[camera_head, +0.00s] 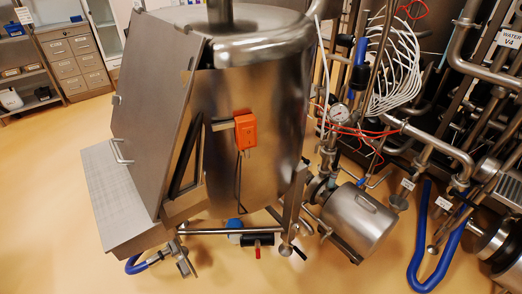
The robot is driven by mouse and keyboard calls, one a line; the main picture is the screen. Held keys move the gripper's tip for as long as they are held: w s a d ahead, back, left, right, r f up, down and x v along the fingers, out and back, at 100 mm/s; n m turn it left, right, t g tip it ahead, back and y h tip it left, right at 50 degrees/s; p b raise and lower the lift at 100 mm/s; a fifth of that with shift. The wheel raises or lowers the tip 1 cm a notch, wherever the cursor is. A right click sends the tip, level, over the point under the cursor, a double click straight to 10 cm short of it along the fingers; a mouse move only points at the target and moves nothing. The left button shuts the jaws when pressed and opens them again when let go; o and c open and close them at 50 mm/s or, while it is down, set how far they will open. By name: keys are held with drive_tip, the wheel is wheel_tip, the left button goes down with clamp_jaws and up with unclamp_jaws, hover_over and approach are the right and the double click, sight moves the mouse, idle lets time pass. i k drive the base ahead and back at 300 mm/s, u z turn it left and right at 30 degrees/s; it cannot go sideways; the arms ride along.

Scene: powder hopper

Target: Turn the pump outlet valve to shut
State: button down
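A steel pump motor (362,225) lies low on the floor to the right of the steel hopper (255,150). Thin pipes rise from the pump's left end past a round gauge (339,113). A blue handle (360,52) stands upright on the pipework above. A small red handle (257,249) hangs under the hopper, and a dark lever (300,252) shows near the hopper's right leg. I cannot tell which of these, if any, is the pump outlet valve, or its position. My gripper is not in view.
An orange box (245,131) is mounted on the hopper. A blue hose (420,250) loops on the floor at right, beside dense pipework with a sign "WATER V4" (509,39). A drawer cabinet (75,60) stands at back left. The floor (50,160) at left is clear.

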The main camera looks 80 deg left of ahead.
sight(334, 167)
drive_tip(key=u, duration=2.65)
drive_tip(key=k, duration=1.3)
drive_tip(key=z, duration=0.05)
drive_tip(key=i, duration=0.5)
drive_tip(key=z, duration=0.65)
drive_tip(key=i, duration=1.5)
drive_tip(key=u, duration=0.35)
